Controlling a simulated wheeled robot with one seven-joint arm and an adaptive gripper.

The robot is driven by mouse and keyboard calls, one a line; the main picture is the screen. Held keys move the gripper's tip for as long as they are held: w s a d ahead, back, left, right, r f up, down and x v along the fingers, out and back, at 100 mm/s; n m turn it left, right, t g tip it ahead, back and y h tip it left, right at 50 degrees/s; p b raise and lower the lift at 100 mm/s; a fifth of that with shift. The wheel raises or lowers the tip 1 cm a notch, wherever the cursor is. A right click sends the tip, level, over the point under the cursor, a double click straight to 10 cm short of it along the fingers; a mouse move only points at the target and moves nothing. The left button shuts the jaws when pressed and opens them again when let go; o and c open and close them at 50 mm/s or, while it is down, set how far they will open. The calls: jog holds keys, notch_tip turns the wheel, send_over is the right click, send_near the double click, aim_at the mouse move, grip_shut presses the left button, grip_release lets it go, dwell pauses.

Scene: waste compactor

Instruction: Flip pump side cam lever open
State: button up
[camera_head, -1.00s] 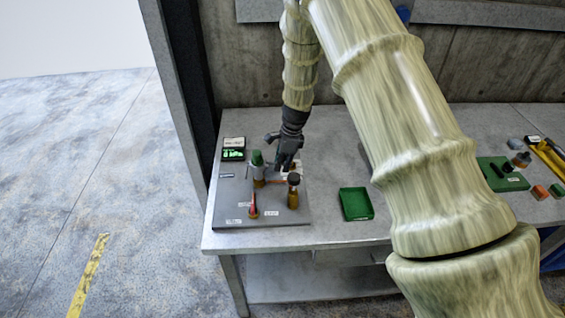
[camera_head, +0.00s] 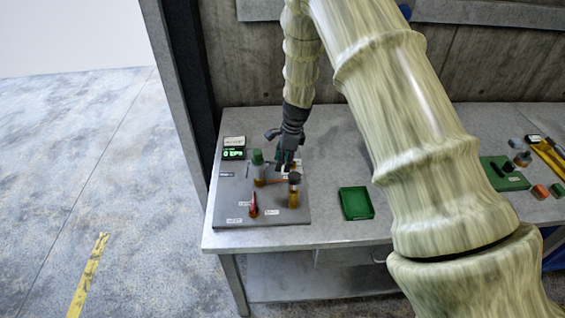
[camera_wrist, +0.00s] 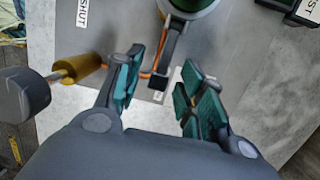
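My gripper (camera_head: 287,164) hangs over the grey pump panel (camera_head: 232,208). In the wrist view my gripper (camera_wrist: 164,66) is open, its teal-padded fingers apart. A dark lever arm (camera_wrist: 167,58) with a squared end reaches down from a round green-and-grey fitting (camera_wrist: 193,5) and lies between the fingertips in the picture. I cannot tell whether either finger touches it. An orange line runs behind the fingers to a brass fitting (camera_wrist: 78,68) with a dark knob (camera_wrist: 22,94). The green-topped fitting (camera_head: 257,158) stands left of the gripper in the head view.
A red lever (camera_head: 253,205) stands at the panel's front. A small display (camera_head: 233,154) glows green at the back left. An empty green tray (camera_head: 356,204) lies right of the panel. My arm hides the middle of the table.

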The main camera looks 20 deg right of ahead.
notch_tip(320, 180, up, 11)
jog(key=d, duration=0.2)
jog(key=shift+s, duration=0.3)
jog(key=shift+f, duration=0.1)
